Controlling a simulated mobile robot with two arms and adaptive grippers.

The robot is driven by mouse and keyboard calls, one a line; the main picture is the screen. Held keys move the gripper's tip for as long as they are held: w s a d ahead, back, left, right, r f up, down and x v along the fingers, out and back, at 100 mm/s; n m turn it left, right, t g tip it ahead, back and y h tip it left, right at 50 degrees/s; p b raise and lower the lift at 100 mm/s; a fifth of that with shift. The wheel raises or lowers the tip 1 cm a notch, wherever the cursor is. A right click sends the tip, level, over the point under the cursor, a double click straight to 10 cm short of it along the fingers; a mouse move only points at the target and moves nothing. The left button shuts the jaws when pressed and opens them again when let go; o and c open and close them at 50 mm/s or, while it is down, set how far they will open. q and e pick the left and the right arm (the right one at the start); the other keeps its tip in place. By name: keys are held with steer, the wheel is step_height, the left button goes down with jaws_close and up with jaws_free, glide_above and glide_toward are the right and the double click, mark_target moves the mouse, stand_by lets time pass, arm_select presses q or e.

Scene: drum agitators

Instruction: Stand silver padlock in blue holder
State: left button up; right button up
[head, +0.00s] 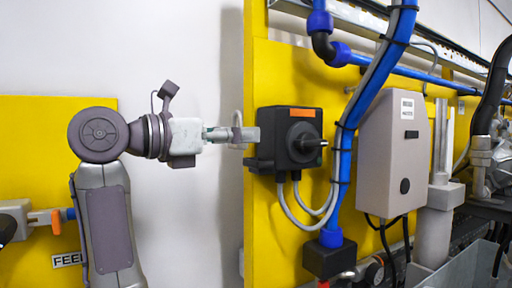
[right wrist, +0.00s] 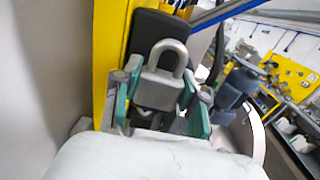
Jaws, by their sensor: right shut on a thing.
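The silver padlock (right wrist: 158,92) is gripped between the teal-sided fingers of my right gripper (right wrist: 160,105), its closed shackle pointing up in the right wrist view. In the head view my right gripper (head: 236,134) reaches rightward in mid-air, with the padlock's shackle showing above the fingers and most of its body hidden. It is just left of a black switch box, and I cannot tell whether they touch. I see no blue holder that I can make out in either view. My left gripper is not in view.
The black switch box (head: 275,145) with an orange label and dark knob is on a yellow panel (head: 262,240). Blue pipes (head: 345,140) and a grey cabinet (head: 392,150) stand to its right. A lever with an orange part (head: 40,217) is at lower left. White wall lies behind my arm.

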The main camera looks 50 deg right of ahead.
steer(key=shift+a, duration=0.65)
jaws_close()
steer(key=p+v, duration=0.2)
steer(key=v, duration=0.6)
steer(key=shift+a+p, duration=0.3)
